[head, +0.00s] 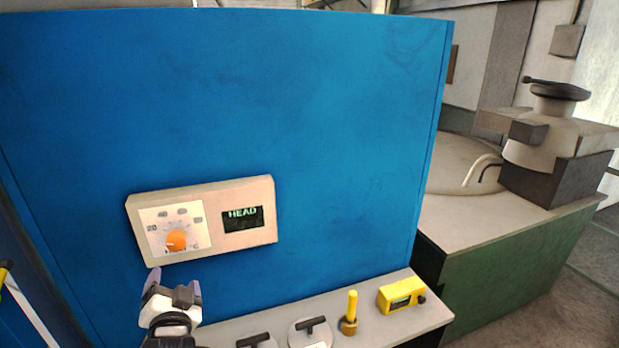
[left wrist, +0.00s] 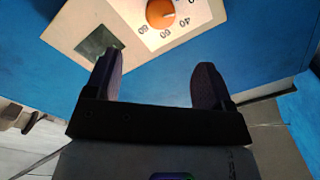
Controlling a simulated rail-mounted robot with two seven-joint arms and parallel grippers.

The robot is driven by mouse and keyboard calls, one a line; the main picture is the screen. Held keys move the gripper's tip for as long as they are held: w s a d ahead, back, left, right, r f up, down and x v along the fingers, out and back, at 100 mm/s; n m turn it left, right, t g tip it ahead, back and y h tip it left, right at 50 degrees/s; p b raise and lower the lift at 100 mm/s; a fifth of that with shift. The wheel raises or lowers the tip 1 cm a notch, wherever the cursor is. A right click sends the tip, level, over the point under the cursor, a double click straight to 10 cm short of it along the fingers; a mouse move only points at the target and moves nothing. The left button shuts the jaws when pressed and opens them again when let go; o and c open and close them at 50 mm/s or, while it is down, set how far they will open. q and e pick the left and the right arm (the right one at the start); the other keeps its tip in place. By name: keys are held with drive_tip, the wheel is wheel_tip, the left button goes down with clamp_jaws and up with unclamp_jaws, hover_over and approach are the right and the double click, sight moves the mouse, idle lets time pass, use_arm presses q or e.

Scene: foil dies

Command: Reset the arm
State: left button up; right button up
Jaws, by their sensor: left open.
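My left gripper (head: 174,286) is open and empty, just below and in front of the control panel (head: 262,190) on the blue cabinet. In the left wrist view its two dark fingers (left wrist: 157,82) stand apart with nothing between them. The panel has an orange dial knob (head: 177,240) on a white scale marked in °C, and a dark display (head: 243,219) reading "HEAD". The knob also shows in the left wrist view (left wrist: 160,13), beyond the fingertips and apart from them. My right gripper is in neither view.
The blue cabinet (head: 330,120) fills the middle. A green-sided bench (head: 510,265) with a grey machine (head: 545,140) stands at right.

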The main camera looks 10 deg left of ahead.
use_arm(q)
drive_tip(key=s+d+f+n+g+h, duration=0.3)
drive_tip(key=s+d+f+g+h, duration=0.1)
drive_tip(key=s+d+f+h, duration=0.5)
drive_tip(key=s+d+f+m+g, duration=0.15)
drive_tip(key=s+f+g, duration=0.25)
drive_tip(key=s+f, duration=0.8)
drive_tip(key=s+d+f+m+g, duration=0.1)
drive_tip(key=s+d+f+g, duration=0.25)
drive_tip(key=s+f, duration=0.85)
wheel_tip(320, 180, up, 18)
drive_tip(key=s+p, duration=0.2)
drive_tip(key=p, duration=1.4)
drive_tip(key=shift+a+h, duration=0.15)
drive_tip(key=shift+h, duration=0.15)
